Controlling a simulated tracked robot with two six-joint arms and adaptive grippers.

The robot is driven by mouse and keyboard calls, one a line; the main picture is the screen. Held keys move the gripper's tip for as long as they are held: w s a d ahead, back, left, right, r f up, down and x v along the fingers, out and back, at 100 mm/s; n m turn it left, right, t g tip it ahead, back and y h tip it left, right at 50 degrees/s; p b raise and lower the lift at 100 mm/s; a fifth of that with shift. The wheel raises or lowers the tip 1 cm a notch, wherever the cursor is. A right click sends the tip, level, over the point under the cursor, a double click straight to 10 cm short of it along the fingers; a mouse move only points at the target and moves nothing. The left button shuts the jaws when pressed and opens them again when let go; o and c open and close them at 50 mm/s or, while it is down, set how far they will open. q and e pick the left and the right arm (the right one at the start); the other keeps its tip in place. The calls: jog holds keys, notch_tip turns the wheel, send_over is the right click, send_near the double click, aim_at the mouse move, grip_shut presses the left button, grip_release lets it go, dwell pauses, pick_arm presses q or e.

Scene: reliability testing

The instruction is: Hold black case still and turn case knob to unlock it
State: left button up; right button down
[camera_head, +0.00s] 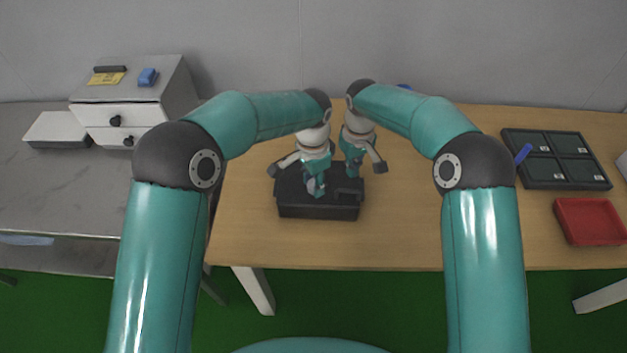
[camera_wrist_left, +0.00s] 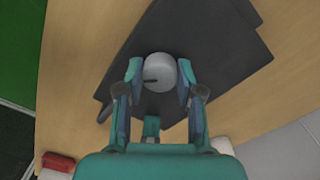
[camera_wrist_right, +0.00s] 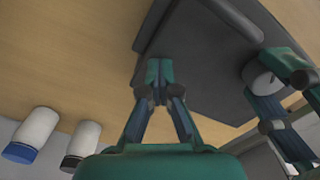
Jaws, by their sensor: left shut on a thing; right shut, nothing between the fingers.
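The black case (camera_head: 318,209) sits flat on the wooden table; its dark top also fills much of the left wrist view (camera_wrist_left: 205,35) and right wrist view (camera_wrist_right: 205,60). A round grey knob (camera_wrist_left: 159,72) stands on its top. My left gripper (camera_wrist_left: 157,80) is shut on the knob, one finger on each side; in the head view it (camera_head: 315,186) covers most of the knob. My right gripper (camera_wrist_right: 159,68) is shut and empty, its fingertips together over the case top, right of the knob in the head view (camera_head: 352,172). Contact with the case cannot be told.
A white drawer cabinet (camera_head: 160,100) stands on the grey table at left. A black compartment tray (camera_head: 510,170) and a red tray (camera_head: 590,222) lie on the table's right. Two white bottles (camera_wrist_right: 36,133) (camera_wrist_right: 82,143) stand behind the case. The table between case and trays is clear.

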aim_at(313, 184)
pick_arm(q)
jog(key=n, duration=0.4)
jog(key=shift+s+f+n, duration=0.1)
jog(key=shift+s+n, duration=0.05)
jog(key=shift+n, duration=0.15)
pick_arm(e)
jog(key=shift+f, duration=0.25)
pick_arm(q)
jog(key=n, duration=0.4)
jog(key=shift+n, duration=0.3)
jog(key=o, duration=1.2)
pick_arm(e)
jog(key=shift+s, duration=0.1)
pick_arm(q)
jog(key=shift+r, duration=0.2)
notch_tip(313, 184, up, 12)
jog(key=shift+a+f, duration=0.1)
jog(key=shift+f, duration=0.05)
